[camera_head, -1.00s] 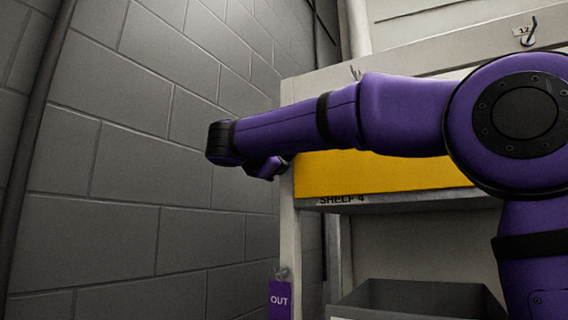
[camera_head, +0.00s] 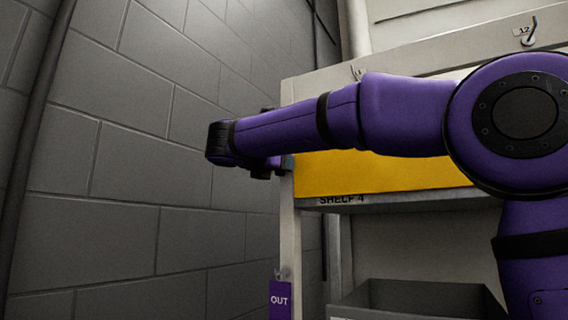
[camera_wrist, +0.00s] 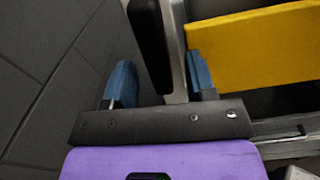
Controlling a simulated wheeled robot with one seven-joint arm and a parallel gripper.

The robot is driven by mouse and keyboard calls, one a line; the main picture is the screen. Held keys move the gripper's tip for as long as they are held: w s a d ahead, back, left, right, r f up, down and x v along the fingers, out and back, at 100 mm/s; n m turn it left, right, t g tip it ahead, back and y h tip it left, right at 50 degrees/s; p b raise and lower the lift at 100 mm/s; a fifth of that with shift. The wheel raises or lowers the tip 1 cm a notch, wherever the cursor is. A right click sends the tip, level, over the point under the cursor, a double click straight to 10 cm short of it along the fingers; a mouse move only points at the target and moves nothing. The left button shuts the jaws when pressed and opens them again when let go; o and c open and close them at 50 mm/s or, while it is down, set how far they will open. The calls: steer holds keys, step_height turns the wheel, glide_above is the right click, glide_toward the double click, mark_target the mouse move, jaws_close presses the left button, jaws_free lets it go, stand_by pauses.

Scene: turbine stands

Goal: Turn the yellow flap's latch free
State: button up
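The yellow flap (camera_head: 385,172) closes the shelf bay above the SHELF 4 label. It also shows at the upper right of the wrist view (camera_wrist: 260,48). My gripper (camera_wrist: 160,62) is open at the left post of the shelf, its two blue fingers wide apart. A black upright bar (camera_wrist: 151,40), which looks like the latch, stands between the fingers in front of the pale post (camera_wrist: 174,50). The left finger is apart from the bar. The right finger is close to the post and the flap's left edge; contact is unclear. In the head view my arm hides the latch.
A grey block wall (camera_head: 140,160) runs close along the left. A purple OUT tag (camera_head: 280,299) hangs low on the left post. A grey bin (camera_head: 420,296) sits below the shelf. A hook marked 12 (camera_head: 528,34) is at upper right.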

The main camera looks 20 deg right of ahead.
steer(key=shift+o, duration=0.8)
steer(key=shift+v, duration=2.45)
